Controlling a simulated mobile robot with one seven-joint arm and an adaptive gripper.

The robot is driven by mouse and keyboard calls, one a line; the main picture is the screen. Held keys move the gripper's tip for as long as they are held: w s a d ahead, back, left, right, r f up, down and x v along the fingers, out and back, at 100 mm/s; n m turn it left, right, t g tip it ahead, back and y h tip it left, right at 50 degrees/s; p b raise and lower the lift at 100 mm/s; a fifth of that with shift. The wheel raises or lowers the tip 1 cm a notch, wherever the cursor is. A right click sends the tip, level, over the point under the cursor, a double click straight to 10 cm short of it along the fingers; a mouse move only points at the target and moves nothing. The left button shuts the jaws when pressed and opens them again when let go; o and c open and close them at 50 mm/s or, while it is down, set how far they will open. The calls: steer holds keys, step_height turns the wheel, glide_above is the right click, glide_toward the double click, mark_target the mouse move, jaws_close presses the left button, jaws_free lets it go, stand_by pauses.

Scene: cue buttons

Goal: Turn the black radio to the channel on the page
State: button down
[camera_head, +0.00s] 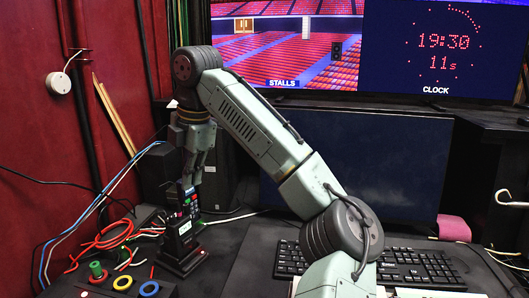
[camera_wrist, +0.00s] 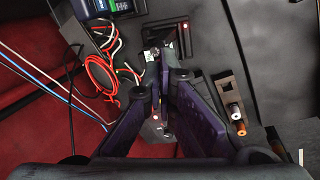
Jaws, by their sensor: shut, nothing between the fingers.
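The black radio (camera_head: 180,225) stands upright, slightly tilted, in a black stand at the left of the desk, with small coloured marks near its top. My gripper (camera_head: 189,183) points down at the top of the radio, very close to it; I cannot tell whether it touches. In the wrist view my gripper's dark purple fingers (camera_wrist: 159,58) are together and empty. Behind the fingertips a black housing with a small red light (camera_wrist: 180,36) shows, and the fingers hide part of it. A white sheet (camera_head: 430,293) shows at the bottom edge; I cannot read any channel on it.
A keyboard (camera_head: 415,268) lies right of the radio, before a dark monitor (camera_head: 365,165). Red cables (camera_head: 105,240) and coloured rings (camera_head: 123,283) lie on the left. A lit screen (camera_head: 440,50) with a clock is behind. My forearm crosses above the desk.

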step_height(320, 180, down, 7)
steer(key=b, duration=0.1)
steer(key=shift+r, duration=0.15)
steer(key=shift+w+a+r+p, duration=0.1)
steer(key=shift+w+a+p, duration=0.2)
steer(key=shift+a+p, duration=0.2)
stand_by(1.1)
steer(key=shift+a, duration=0.1)
stand_by(0.6)
steer(key=shift+s, duration=0.2)
steer(key=shift+s+d, duration=0.15)
steer(key=shift+d, duration=0.15)
step_height(320, 180, up, 6)
glide_above(189, 215)
steer(key=s+d, duration=0.1)
steer(key=shift+s+d, duration=0.1)
steer(key=shift+s, duration=0.1)
stand_by(0.4)
